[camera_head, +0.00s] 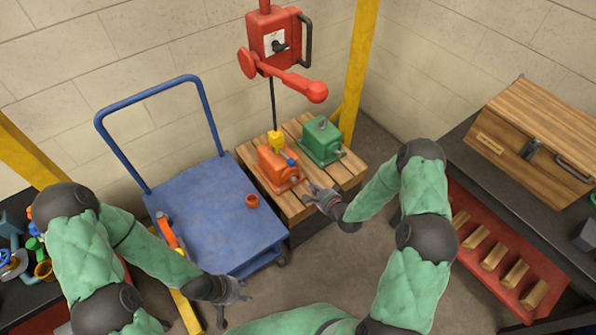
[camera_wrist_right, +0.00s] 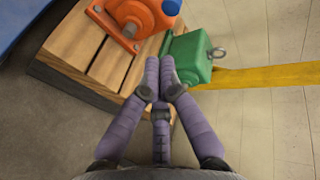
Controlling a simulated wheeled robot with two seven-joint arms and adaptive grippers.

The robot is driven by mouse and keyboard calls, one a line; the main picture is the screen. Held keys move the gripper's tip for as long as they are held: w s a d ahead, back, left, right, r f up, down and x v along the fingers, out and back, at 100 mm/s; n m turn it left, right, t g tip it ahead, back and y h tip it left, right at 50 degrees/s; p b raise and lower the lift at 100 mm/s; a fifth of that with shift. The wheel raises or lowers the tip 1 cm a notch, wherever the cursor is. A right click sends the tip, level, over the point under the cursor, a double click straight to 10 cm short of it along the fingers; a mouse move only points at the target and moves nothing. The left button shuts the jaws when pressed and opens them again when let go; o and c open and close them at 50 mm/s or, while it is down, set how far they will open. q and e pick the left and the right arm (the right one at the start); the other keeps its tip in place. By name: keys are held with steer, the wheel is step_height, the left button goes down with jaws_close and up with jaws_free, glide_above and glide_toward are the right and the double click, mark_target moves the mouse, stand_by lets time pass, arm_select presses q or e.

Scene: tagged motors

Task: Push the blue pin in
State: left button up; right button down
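The blue pin (camera_head: 291,162) shows as a small blue end on the right side of the orange motor (camera_head: 278,172). In the right wrist view the blue pin (camera_wrist_right: 171,7) is at the top edge, beside the orange motor (camera_wrist_right: 135,18). How deep it sits is too small to tell. My right gripper (camera_head: 312,192) is low at the pallet's front right edge, apart from the pin. In the wrist view its fingers (camera_wrist_right: 160,60) lie almost together, with nothing visible between them. My left gripper (camera_head: 242,289) is near the blue cart's front edge, away from the motor; its opening is unclear.
The green motor (camera_head: 322,140) stands right of the orange one on the wooden pallet (camera_head: 350,176). A red hoist (camera_head: 275,40) hangs above, its yellow hook (camera_head: 275,140) at the orange motor.

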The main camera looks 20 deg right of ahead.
arm_select(q)
step_height(320, 180, down, 5)
steer(key=b, duration=0.5)
steer(key=shift+f, duration=0.15)
arm_select(e)
steer(key=r+x, duration=0.1)
steer(key=x, duration=1.3)
steer(key=shift+w+a, duration=0.15)
